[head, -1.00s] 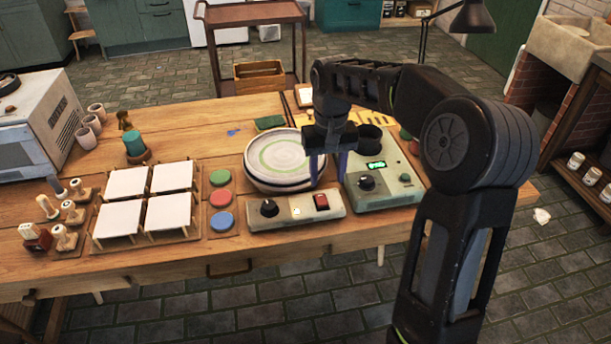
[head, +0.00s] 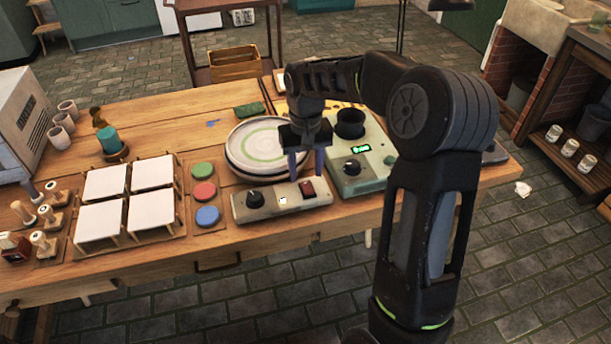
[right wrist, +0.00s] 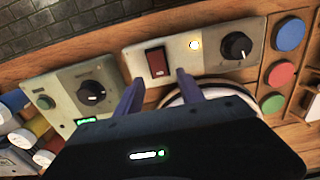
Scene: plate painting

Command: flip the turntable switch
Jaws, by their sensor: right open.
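The turntable's control box (head: 270,207) is a pale panel at the front of the table, with a red rocker switch (head: 307,189), a black knob (head: 255,199) and a small lit lamp. The striped plate (head: 258,146) sits on the turntable behind it. My right gripper (head: 306,166) is open and empty, just above and behind the red switch. In the right wrist view the fingertips (right wrist: 159,80) flank the near end of the red switch (right wrist: 157,62); whether they touch the panel I cannot tell. My left gripper is not in view.
A green-grey device (head: 360,177) with a dial and lit display stands right of the panel. Red, green and blue paint pots (head: 204,192) and several white tiles (head: 155,172) lie to the left. The table front edge is close to the panel.

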